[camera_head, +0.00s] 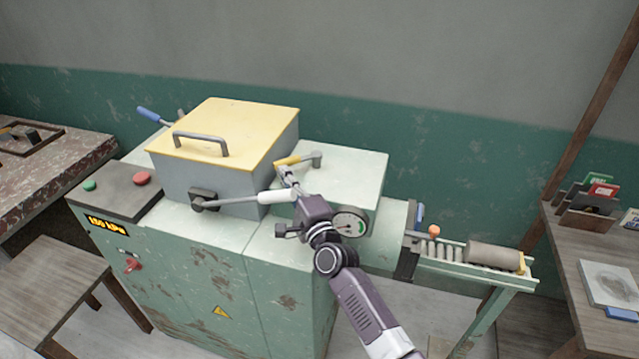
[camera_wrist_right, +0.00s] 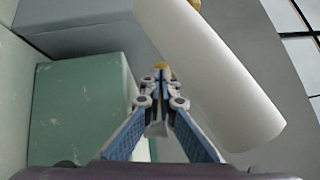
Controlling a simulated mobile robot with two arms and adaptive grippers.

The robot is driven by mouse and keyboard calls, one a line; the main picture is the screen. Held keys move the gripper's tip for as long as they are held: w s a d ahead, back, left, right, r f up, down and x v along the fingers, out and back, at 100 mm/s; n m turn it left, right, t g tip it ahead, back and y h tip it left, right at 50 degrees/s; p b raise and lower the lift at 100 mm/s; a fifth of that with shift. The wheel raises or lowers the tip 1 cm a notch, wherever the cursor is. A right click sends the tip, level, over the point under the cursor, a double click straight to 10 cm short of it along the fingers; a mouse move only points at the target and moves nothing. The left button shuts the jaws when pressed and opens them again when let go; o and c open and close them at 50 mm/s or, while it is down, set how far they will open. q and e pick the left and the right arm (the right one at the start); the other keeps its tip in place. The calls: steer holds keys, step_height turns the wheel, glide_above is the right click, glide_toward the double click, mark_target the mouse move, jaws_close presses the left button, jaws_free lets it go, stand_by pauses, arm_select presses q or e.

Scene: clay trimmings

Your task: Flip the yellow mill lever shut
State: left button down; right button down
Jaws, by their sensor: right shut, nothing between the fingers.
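The yellow mill lever (camera_head: 288,160) lies on the pale green machine top, just right of the yellow-lidded box. Its grip points left and its grey arm joins a pivot at the right. My right gripper (camera_head: 284,171) is shut and empty, its fingertips just below the yellow grip. In the right wrist view the shut fingers (camera_wrist_right: 160,85) come together in front of a small yellow end (camera_wrist_right: 162,65), probably the lever. Whether they touch cannot be told. My left gripper is out of view.
A white-handled lever (camera_head: 265,197) crosses the box front close to my gripper; a large white cylinder (camera_wrist_right: 215,70) fills the wrist view's right. A dial gauge (camera_head: 350,222) sits beside my wrist. A roller conveyor (camera_head: 455,248) is at right. The yellow lid (camera_head: 235,125) has a grey handle.

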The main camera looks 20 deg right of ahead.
stand_by(0.3)
steer(key=v, duration=1.2)
steer(key=shift+d, duration=0.1)
